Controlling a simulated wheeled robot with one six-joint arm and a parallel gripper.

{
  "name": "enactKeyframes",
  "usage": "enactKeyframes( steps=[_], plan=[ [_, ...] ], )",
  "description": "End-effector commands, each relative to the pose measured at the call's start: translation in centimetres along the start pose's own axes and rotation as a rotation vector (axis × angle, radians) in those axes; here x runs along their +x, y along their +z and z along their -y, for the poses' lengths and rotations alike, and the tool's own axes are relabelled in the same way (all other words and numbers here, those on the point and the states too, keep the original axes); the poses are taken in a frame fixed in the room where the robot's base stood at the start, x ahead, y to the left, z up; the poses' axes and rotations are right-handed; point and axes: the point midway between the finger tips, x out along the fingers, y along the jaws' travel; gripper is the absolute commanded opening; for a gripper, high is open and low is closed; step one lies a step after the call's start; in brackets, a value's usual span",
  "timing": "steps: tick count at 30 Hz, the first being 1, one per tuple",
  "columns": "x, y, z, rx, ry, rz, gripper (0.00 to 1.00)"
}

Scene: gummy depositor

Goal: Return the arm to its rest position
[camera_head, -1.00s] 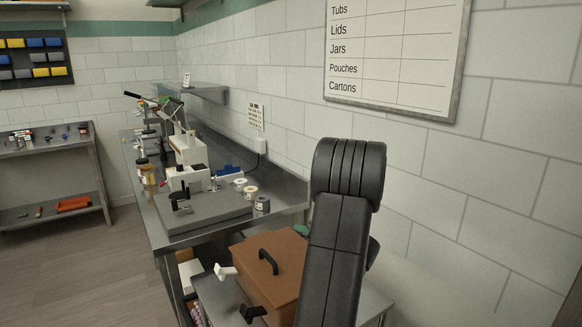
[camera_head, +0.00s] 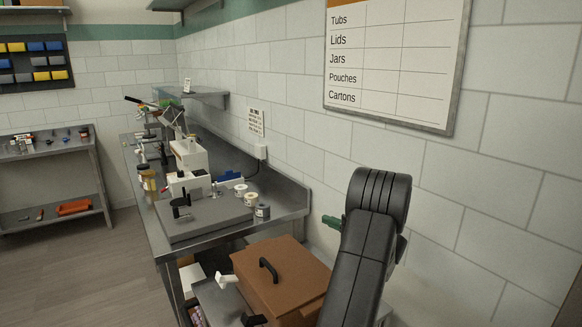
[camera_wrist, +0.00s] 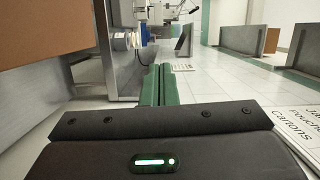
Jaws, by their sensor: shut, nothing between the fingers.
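My arm (camera_head: 366,255) is folded upright at the right of the head view, in front of the tiled wall. My gripper (camera_wrist: 159,72) shows in the wrist view with its two green fingers together and nothing between them. In the head view a green fingertip part (camera_head: 331,222) shows left of the arm, above and behind the brown box; the rest of the gripper is hidden by the arm.
A brown box (camera_head: 290,283) with a black handle stands beside the arm on a metal surface. A steel bench (camera_head: 285,205) carries a white machine (camera_head: 188,155) and several small jars. A wall chart (camera_head: 447,110) hangs at upper right.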

Motion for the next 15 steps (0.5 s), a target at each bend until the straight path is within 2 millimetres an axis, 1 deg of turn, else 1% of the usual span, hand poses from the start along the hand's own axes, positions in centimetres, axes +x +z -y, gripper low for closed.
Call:
enactKeyframes(
  steps=[1, 6, 15],
  plan=[
    [-0.2, -0.5, -0.1, 0.025, -0.008, -0.001, 0.0],
    [-0.4, -1.6, -0.4, 0.098, -0.025, -0.001, 0.0],
    [-0.5, -2.1, -0.5, 0.134, -0.034, 0.0, 0.0]
  ],
)
